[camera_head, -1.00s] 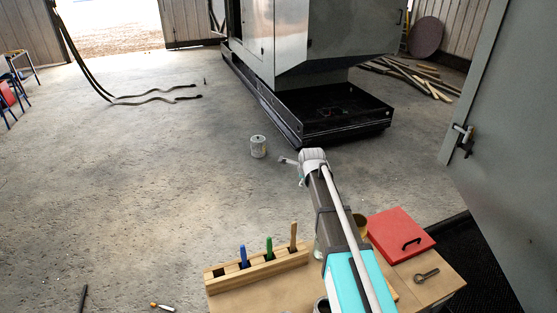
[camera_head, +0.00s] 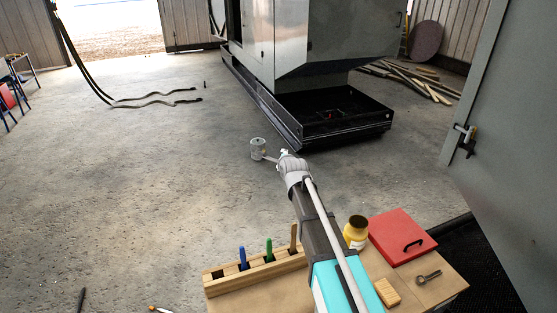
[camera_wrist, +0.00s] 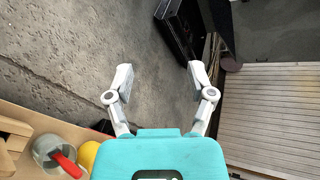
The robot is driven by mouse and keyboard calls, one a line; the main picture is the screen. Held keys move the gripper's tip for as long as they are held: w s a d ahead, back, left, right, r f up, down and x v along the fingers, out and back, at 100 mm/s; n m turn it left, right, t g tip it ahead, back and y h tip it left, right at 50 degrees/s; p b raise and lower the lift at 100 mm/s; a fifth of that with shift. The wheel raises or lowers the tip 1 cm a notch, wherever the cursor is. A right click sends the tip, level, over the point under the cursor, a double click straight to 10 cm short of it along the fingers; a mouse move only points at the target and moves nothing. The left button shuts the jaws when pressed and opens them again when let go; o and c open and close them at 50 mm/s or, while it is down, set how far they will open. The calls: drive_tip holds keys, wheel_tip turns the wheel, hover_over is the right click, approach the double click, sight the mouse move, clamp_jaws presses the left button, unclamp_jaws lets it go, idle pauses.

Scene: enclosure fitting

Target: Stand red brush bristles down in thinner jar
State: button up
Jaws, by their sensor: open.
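A clear grey round jar (camera_wrist: 47,150) stands on the bench at the lower left of the wrist view. A red handle (camera_wrist: 68,164), which looks like the red brush, rises from the jar and leans across its rim. Its bristle end cannot be made out. In the head view my arm hides the jar and the brush. My gripper (camera_wrist: 161,78) is open and empty, its two fingers spread over bare floor in the wrist view. In the head view my gripper (camera_head: 279,156) is held out beyond the bench's far edge, away from the jar.
A grey cabinet door is at right.

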drive_tip(key=shift+a+r+t, duration=0.4)
drive_tip(key=shift+a+r, duration=0.05)
drive_tip(key=shift+a, duration=0.1)
idle(0.9)
drive_tip(key=s+d+f+n+g+h, duration=0.1)
drive_tip(key=s+d+f+n+g, duration=0.3)
drive_tip(key=s, duration=0.7)
drive_tip(key=s+d+f+n+g+h, duration=0.1)
drive_tip(key=s+d+f+n+g, duration=0.3)
drive_tip(key=s+d+n, duration=0.4)
drive_tip(key=s+d+f+n+g+h+b, duration=0.1)
drive_tip(key=s+d+f+n+g, duration=0.4)
drive_tip(key=s, duration=1)
drive_tip(key=d+n, duration=0.2)
drive_tip(key=shift+s+n+g, duration=0.15)
drive_tip(key=shift+n+g, duration=0.15)
